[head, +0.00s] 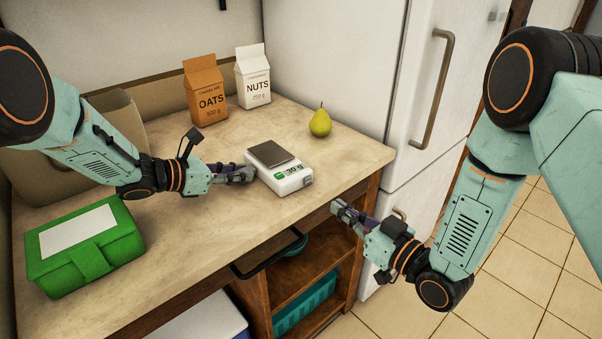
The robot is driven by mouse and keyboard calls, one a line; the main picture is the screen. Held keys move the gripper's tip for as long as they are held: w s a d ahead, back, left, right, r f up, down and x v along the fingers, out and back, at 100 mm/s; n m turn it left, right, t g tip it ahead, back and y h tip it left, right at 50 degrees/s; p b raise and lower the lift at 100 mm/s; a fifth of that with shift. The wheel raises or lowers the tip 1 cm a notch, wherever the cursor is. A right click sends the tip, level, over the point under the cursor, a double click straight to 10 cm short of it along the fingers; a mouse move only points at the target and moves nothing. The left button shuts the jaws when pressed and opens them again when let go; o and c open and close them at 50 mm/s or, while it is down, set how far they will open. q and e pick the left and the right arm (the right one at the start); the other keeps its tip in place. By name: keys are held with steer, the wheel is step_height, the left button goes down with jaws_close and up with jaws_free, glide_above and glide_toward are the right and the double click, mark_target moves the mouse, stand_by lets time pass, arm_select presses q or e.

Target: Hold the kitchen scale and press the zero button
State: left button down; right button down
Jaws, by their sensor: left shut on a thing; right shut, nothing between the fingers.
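The kitchen scale (293,182) is white with a dark grey plate on top. My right gripper (337,205) is shut and empty, in front of the counter's edge, a little right of and below the scale.
A green box (85,243) stands at the counter's front left. An oats carton (205,92), a nuts carton (253,76) and a pear (320,122) stand behind the scale. The white fridge (340,60) is at the right. Open shelves with a teal basket (305,303) lie below.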

mark_target(308, 181)
steer(key=n+g, duration=0.3)
steer(key=n, duration=0.5)
steer(key=d+n+g+h, duration=0.1)
steer(key=n+g, duration=0.2)
steer(key=n, duration=0.6)
steer(key=n+g+h, duration=0.1)
steer(key=n+g, duration=0.2)
steer(key=n, duration=0.5)
steer(key=shift+s+d+r+n, duration=0.2)
steer(key=shift+s+r+n, duration=0.1)
steer(key=shift+r+n, duration=0.1)
steer(key=shift+w+a, duration=0.8)
steer(key=shift+w, duration=0.4)
steer(key=shift+w+a, duration=0.8)
steer(key=shift+w, duration=0.45)
steer(key=shift+w+a, duration=0.8)
steer(key=shift+w, duration=0.4)
steer(key=shift+w, duration=0.1)
